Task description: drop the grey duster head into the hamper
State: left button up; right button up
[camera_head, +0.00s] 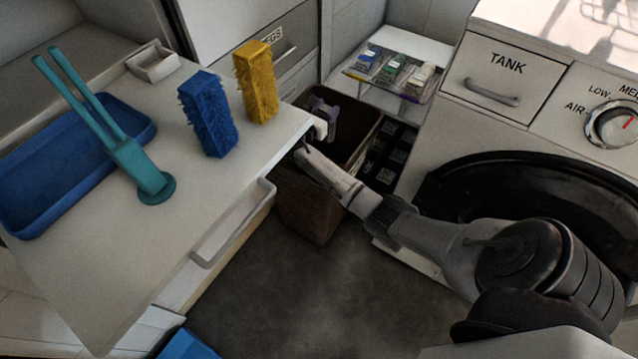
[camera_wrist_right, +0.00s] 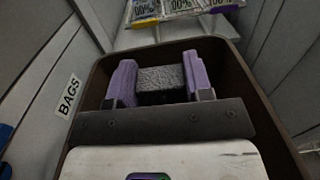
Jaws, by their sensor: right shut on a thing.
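My right gripper (camera_head: 324,118) is over the brown hamper (camera_head: 308,208), near the corner of the white counter. In the right wrist view, its two purple fingers (camera_wrist_right: 160,76) are shut on the grey duster head (camera_wrist_right: 161,85), a rough speckled grey block. The duster head is above the hamper's opening, and the dark hamper rim (camera_wrist_right: 252,80) surrounds it in that view. In the head view I cannot make out the duster head between the fingers. My left gripper is not in view.
A blue duster head (camera_head: 207,113) and a yellow one (camera_head: 256,82) stand on the white counter (camera_head: 170,235). A teal two-pronged tool (camera_head: 125,150) overlaps a blue tray (camera_head: 60,185). A washing machine (camera_head: 470,130) stands right, and a small shelf with cartons (camera_head: 392,72) behind.

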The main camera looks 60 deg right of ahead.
jog(key=shift+f, duration=0.3)
jog(key=o, duration=0.7)
jog(key=shift+c, duration=0.2)
jog(key=o, duration=0.5)
jog(key=shift+o, duration=0.2)
jog(key=shift+a, duration=0.1)
jog(key=a+p, duration=0.2)
jog(key=a, duration=1.1)
jog(key=shift+w+a+p, duration=0.3)
jog(key=shift+w+p, duration=0.05)
jog(key=shift+p, duration=0.05)
